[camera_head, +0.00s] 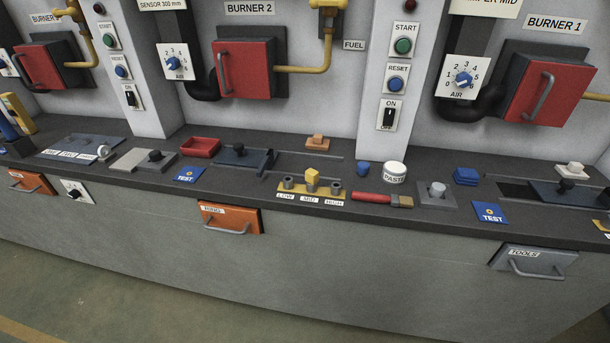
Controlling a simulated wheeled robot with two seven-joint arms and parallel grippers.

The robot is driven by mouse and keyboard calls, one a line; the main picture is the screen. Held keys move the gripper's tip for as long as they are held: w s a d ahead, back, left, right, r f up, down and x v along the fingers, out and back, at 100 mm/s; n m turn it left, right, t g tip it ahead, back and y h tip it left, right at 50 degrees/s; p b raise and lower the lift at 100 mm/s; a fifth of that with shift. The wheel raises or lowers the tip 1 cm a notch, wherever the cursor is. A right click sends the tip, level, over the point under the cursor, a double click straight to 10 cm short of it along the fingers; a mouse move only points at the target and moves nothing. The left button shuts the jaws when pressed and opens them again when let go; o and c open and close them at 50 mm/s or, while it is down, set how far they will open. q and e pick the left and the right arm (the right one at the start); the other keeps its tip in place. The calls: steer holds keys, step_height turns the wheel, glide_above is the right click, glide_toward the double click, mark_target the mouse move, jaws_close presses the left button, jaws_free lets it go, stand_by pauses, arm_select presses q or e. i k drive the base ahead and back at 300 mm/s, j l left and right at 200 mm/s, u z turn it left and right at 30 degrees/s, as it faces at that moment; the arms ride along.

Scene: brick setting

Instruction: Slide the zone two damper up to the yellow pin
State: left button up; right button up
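Below the BURNER 2 sign, a dark damper plate (247,158) with a black knob (239,149) lies on the counter, at the left part of a slot (305,157) that runs to the right. I take it for the zone two damper; no zone label is readable. In front of the slot is a yellow strip (290,190) with grey sockets marked LOW, MID and HIGH. The yellow pin (312,175) stands upright at MID. The damper plate is left of the pin and apart from it. Neither of my grippers is in view.
An orange block (318,142) sits behind the slot. A red tray (200,147) is left of the damper. A red-handled brush (380,198), PASTE jar (394,172) and blue cap (362,168) are to the right. Another dark damper plate (590,195) lies at far right.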

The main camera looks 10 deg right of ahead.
mark_target(238, 155)
steer(key=i+j+z, duration=0.45)
steer(key=j+z, duration=0.25)
steer(key=j, duration=0.15)
